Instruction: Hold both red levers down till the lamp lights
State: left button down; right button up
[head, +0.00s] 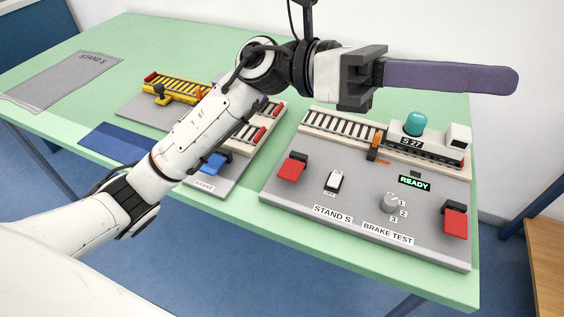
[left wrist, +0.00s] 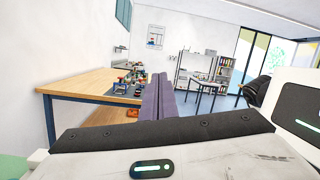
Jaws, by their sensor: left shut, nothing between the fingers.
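Two red levers stand on the grey Stand S panel (head: 320,233): the left red lever (head: 291,167) and the right red lever (head: 455,220) near the panel's right end. Nothing touches either lever. A teal dome lamp (head: 415,123) sits at the back of the panel; I cannot tell whether it is lit. A small READY sign (head: 414,182) shows bright green letters. My left gripper (head: 512,80), with long purple fingers, is shut and empty. It points right, above and behind the panel. Its closed fingers (left wrist: 157,95) also show in the left wrist view. My right gripper is not in view.
The panel also carries a white rocker switch (head: 333,181) and a grey knob (head: 391,202). A grey mat (head: 62,80) lies farther left.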

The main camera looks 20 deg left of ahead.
pick_arm(q)
notch_tip(320, 180, down, 6)
jog(key=s+d+m+g+y, duration=0.2)
jog(key=m+y, duration=0.1)
jog(key=y, duration=0.2)
jog(key=t+y, duration=0.3)
jog(key=y, duration=1.2)
send_over(282, 176)
notch_tip(282, 176, down, 8)
jog(key=shift+r, duration=0.2)
notch_tip(282, 176, down, 14)
jog(key=shift+f, duration=0.1)
